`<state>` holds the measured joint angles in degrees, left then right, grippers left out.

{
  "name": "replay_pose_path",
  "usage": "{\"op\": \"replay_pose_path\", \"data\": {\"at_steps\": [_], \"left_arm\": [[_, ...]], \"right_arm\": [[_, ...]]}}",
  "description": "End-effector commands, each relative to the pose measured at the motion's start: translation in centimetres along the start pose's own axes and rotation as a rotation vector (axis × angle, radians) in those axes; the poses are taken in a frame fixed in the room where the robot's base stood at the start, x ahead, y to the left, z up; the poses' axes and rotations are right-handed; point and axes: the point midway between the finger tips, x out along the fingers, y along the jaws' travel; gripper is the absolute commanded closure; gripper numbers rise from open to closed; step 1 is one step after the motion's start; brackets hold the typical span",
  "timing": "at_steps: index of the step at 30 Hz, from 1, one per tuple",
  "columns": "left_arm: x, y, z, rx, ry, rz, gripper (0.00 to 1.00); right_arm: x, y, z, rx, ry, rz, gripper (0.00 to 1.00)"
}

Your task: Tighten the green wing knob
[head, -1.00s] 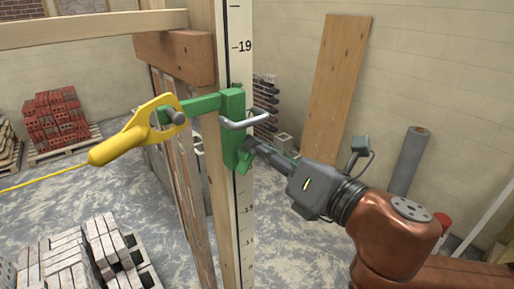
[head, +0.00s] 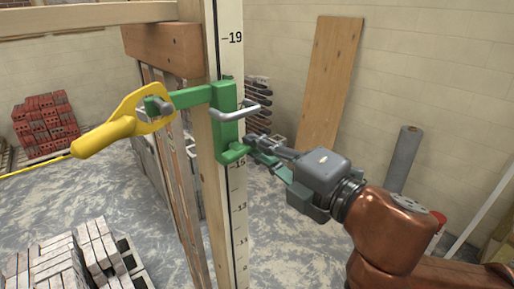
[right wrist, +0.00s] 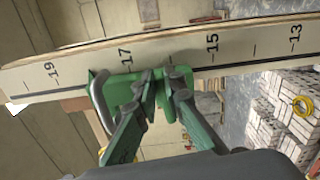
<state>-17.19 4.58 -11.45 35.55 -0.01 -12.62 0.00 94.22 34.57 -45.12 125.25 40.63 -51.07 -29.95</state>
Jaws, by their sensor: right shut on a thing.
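The green wing knob (head: 234,154) is at the lower end of a green clamp (head: 226,115) on the upright marked pole (head: 238,200). My right gripper (head: 252,144) reaches in from the right and is shut on the knob. In the right wrist view, the fingertips of the right gripper (right wrist: 164,86) come together at the green clamp (right wrist: 121,87) and hide most of the knob. A grey bent handle (head: 234,112) sticks out of the clamp just above. My left gripper is not in view.
A yellow line holder (head: 105,137) hangs on the clamp's green side arm, its line running left. A wooden frame stands behind the pole. Brick stacks (head: 70,262) lie at lower left; a plank (head: 330,85) and grey roll (head: 404,158) lean at the right wall.

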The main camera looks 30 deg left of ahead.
Motion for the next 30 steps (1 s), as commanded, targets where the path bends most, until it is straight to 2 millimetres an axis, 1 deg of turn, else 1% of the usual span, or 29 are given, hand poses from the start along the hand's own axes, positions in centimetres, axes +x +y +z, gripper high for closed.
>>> {"op": "replay_pose_path", "data": {"at_steps": [9,25,26,30], "left_arm": [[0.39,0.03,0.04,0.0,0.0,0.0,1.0],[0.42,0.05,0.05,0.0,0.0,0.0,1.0],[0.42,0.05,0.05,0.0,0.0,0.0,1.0],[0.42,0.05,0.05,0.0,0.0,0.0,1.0]], "right_arm": [[-0.06,0.0,-0.08,0.109,0.001,0.006,1.0],[-0.08,0.05,-0.08,0.127,0.002,0.008,1.0],[-0.08,0.05,-0.09,0.127,0.002,0.008,0.89],[-0.07,-0.02,-0.08,0.127,0.002,0.006,0.79]]}}
